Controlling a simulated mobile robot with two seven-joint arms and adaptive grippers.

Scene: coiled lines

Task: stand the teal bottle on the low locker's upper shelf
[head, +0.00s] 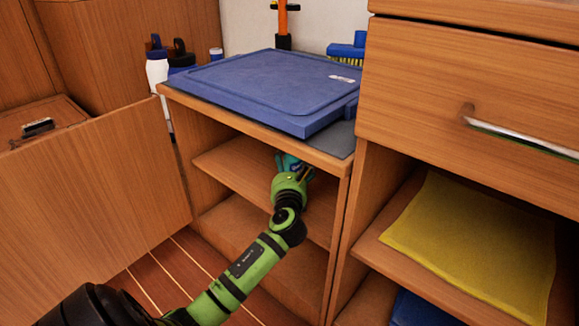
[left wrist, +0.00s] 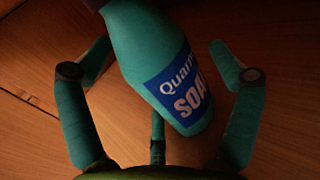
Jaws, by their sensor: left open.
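The low locker (head: 340,220) stands open at the centre of the head view. My left gripper (head: 292,163) reaches into its upper compartment, over the upper shelf (head: 235,165). In the left wrist view the teal bottle (left wrist: 140,50), with a blue soap label and a dark purple cap, is between the spread fingers of my left gripper (left wrist: 155,80). The fingers are open, with a gap on the left; the right finger is close to the bottle. In the head view the locker top and gripper hide most of the bottle. My right gripper is out of view.
A blue lidded case (head: 270,85) sits on the locker top. The open door (head: 95,190) is at left, with a white bottle (head: 156,72) behind it. A yellow cloth (head: 470,245) lies on a shelf at right, under a drawer (head: 470,90). The lower shelf (head: 250,235) looks empty.

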